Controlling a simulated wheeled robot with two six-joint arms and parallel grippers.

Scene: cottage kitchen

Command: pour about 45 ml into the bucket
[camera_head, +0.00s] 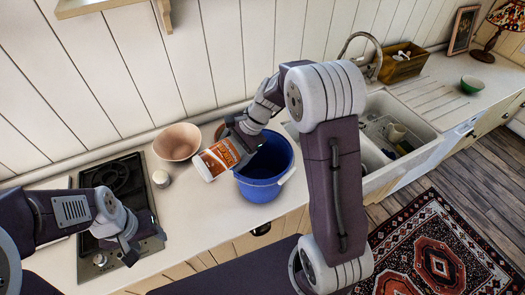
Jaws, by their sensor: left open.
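A blue bucket (262,190) with a pale handle stands on the counter in the middle. An orange-brown labelled container (219,156) with a white end (203,168) is tilted beside the bucket's left rim, its white end toward the left. My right gripper (240,146) is around the container's right end and appears shut on it, above the bucket's rim. The fingertips and part of the bucket's opening are hidden. I cannot see any liquid flowing. My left gripper (128,246) is open and empty, over the front edge of the hob.
A pinkish bowl (177,142) and a small white-topped jar (161,179) stand left of the container. A black hob (118,185) is further left. A sink (385,130) with dishes lies right. A green bowl (472,84) and a lamp (505,22) stand at the far right.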

